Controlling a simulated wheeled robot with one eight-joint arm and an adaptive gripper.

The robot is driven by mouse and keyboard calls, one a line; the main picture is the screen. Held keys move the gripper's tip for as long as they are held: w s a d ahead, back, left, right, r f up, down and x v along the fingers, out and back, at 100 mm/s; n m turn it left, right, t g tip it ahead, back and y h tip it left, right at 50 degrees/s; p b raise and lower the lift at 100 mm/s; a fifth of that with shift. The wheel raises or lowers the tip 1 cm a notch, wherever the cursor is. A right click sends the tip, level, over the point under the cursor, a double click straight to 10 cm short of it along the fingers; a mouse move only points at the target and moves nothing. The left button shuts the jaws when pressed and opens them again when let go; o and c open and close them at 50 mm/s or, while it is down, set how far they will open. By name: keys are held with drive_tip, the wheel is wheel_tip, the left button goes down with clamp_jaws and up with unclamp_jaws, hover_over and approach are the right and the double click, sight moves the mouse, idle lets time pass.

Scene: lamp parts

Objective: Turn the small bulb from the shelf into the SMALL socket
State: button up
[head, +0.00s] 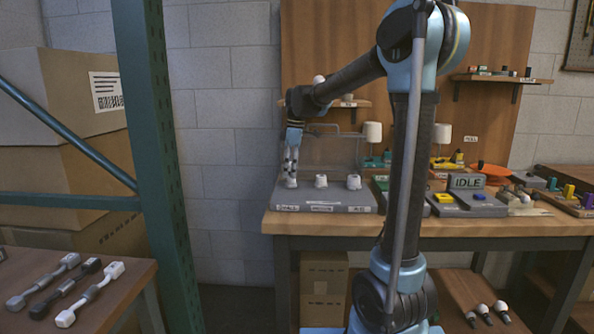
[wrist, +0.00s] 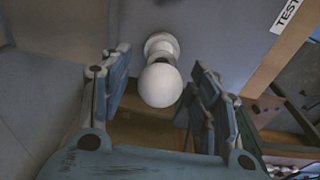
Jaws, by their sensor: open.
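A white round bulb (wrist: 161,86) shows in the wrist view, its neck end at a white collar-like socket (wrist: 161,45) on a grey surface. My gripper (wrist: 158,98) is open, its two fingers on either side of the bulb with gaps visible. How deep the bulb sits in the socket cannot be told. In the head view my gripper (head: 291,168) points down over the leftmost white socket (head: 291,183) of the grey base (head: 300,198), and its fingers hide most of the bulb. Two other white sockets, the middle one (head: 321,181) and the right one (head: 354,182), stand beside it.
A clear case (head: 330,150) stands behind the base. A wall shelf (head: 365,104) holds a small white item (head: 348,100). A green post (head: 160,170) stands left.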

drive_tip(key=c, duration=1)
drive_tip(key=n, duration=0.3)
drive_tip(key=shift+n, duration=0.3)
drive_tip(key=shift+r+n+g, duration=0.1)
drive_tip(key=shift+n+g, duration=0.3)
drive_tip(key=shift+n, duration=1.3)
drive_tip(key=shift+n, duration=0.5)
drive_tip(key=n, duration=0.5)
drive_tip(key=shift+s+d+n+h, duration=0.1)
drive_tip(key=shift+n+h, duration=0.3)
